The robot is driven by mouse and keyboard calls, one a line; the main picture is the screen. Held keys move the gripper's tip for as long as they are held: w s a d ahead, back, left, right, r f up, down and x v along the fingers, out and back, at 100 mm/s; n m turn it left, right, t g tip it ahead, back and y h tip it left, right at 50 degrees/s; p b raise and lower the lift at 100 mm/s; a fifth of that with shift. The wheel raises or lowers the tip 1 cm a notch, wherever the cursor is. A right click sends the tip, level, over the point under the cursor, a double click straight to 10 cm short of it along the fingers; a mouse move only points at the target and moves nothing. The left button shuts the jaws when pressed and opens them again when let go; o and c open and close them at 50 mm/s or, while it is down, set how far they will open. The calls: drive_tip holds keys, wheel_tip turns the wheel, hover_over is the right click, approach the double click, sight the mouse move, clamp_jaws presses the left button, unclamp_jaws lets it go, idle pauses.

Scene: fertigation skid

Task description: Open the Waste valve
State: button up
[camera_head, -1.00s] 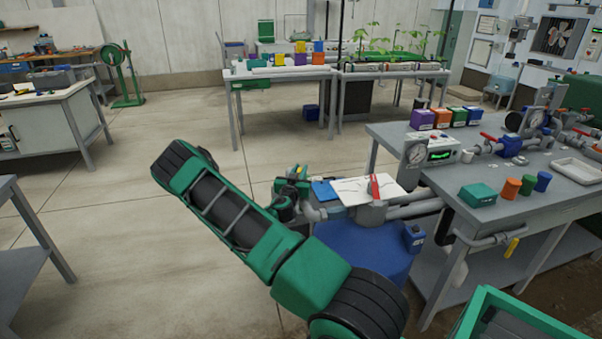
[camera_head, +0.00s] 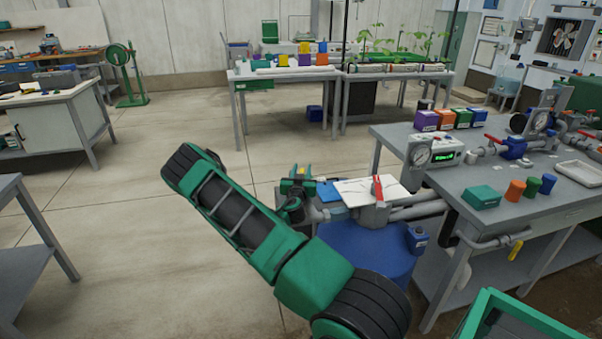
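Several valves show, and I cannot read any label that tells which is the Waste valve. One with a yellow handle (camera_head: 515,250) hangs on the grey pipe under the right bench's front edge. One with an upright red handle (camera_head: 377,187) is by the white sheet above the blue tank. Red-handled valves (camera_head: 494,139) also sit on the bench's pipework.
The blue tank (camera_head: 365,250) and pipes stand between my gripper and the right bench (camera_head: 445,185). A gauge box (camera_head: 434,152), coloured blocks and small bottles are on that bench. A green-rimmed bin (camera_head: 500,300) is at bottom right. The floor at left is clear.

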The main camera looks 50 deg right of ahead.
drive_tip(key=v, duration=1)
drive_tip(key=shift+s+a, duration=0.15)
drive_tip(key=shift+a, duration=0.2)
